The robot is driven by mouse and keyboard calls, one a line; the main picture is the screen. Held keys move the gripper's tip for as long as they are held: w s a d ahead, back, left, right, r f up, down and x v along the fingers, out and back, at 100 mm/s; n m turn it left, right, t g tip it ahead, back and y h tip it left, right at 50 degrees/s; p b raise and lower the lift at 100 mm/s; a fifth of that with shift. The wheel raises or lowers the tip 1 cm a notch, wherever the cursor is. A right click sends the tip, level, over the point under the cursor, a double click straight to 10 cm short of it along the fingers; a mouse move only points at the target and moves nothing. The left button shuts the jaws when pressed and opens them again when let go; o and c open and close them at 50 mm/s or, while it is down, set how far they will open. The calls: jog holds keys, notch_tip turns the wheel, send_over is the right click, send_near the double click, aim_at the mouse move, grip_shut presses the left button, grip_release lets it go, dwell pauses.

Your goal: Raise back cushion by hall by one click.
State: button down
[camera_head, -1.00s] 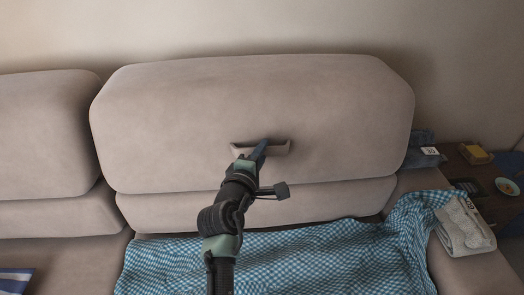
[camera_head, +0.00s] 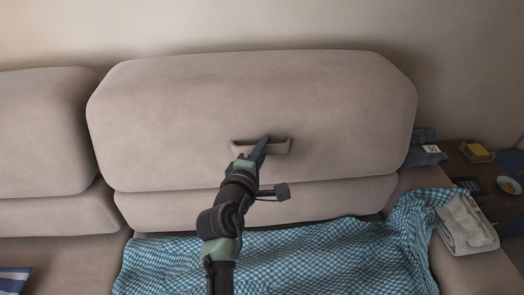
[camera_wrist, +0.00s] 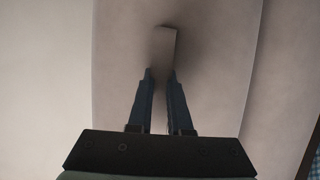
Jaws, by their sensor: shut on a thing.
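The back cushion (camera_head: 250,90) is a wide beige sofa cushion in the middle of the head view, above a lower beige back section (camera_head: 310,195). A beige strap-like pull (camera_head: 277,147) is on its front face. My gripper (camera_head: 262,146) reaches up to the pull and is shut on it. In the wrist view, the pull (camera_wrist: 166,48) rises from between the two dark blue fingers of my gripper (camera_wrist: 160,80), with the cushion face (camera_wrist: 215,60) behind. The fingers and arm hide part of the pull in the head view.
A second beige cushion (camera_head: 45,130) stands at the left. A blue checked cloth (camera_head: 300,260) covers the seat below. A dark side table (camera_head: 455,165) with a yellow item (camera_head: 478,150) and a bowl (camera_head: 508,185) stands beyond.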

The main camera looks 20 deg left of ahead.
jog(key=s+b, duration=0.1)
jog(key=b, duration=0.1)
jog(key=s+d+t+b, duration=0.1)
jog(key=b, duration=0.1)
jog(key=s+f+t+b, duration=0.1)
jog(key=b, duration=0.1)
jog(key=shift+s+d+m, duration=0.2)
jog(key=shift+m, duration=0.2)
jog(key=c, duration=1.1)
grip_release()
jog(key=shift+r, duration=0.1)
jog(key=s, duration=0.8)
jog(key=s+p, duration=0.1)
jog(key=s, duration=0.4)
jog(key=shift+f, duration=0.3)
